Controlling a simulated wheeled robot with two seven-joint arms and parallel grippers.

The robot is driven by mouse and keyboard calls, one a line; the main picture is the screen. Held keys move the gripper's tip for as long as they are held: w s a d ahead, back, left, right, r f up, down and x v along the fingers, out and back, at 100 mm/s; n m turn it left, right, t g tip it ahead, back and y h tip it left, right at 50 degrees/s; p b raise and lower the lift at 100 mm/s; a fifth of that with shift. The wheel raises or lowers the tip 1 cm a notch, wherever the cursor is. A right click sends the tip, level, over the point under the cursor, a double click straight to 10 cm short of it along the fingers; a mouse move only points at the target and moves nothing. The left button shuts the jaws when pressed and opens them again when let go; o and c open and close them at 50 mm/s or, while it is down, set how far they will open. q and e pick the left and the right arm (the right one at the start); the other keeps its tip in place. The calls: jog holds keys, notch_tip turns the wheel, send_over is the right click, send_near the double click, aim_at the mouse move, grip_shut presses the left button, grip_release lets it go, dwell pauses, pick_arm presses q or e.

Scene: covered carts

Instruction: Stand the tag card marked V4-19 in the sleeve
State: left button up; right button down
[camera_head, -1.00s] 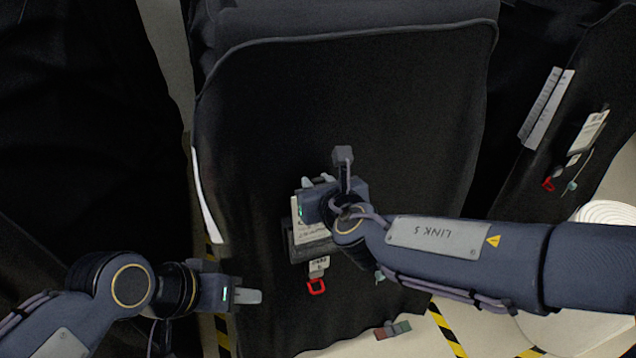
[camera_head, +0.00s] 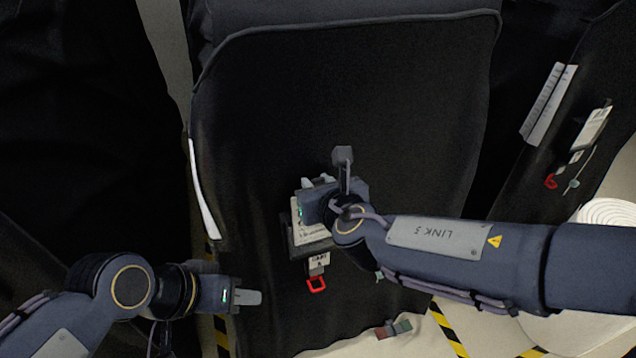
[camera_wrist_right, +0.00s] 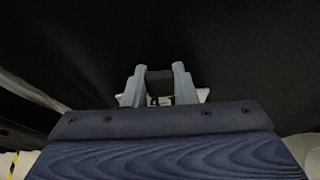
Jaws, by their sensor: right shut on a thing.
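A white tag card (camera_head: 312,234) with dark print shows beside and below my right gripper (camera_head: 318,182), in front of the black cover. My right gripper is shut on the card, and its body hides the upper part. The marking is too small to read. The dark sleeve (camera_head: 303,248) is on the cover just below. The card's lower edge meets its top; I cannot tell whether it is inside. In the right wrist view the fingers (camera_wrist_right: 157,88) have a dark block between them and white edges behind. My left gripper (camera_head: 248,297) is at lower left, away from the card; its jaw gap is unclear.
A white strip (camera_head: 204,190) runs along the cover's left edge. Another covered cart with a tag (camera_head: 594,128) stands at right. The upper cover is clear.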

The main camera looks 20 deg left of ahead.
jog(key=shift+f+b, duration=0.9)
jog(key=c, duration=1.1)
grip_release()
jog(key=v, duration=0.7)
jog(key=shift+s+d+p, duration=0.2)
jog(key=shift+s+p, duration=0.1)
jog(key=shift+p, duration=0.1)
jog(key=shift+r, duration=0.15)
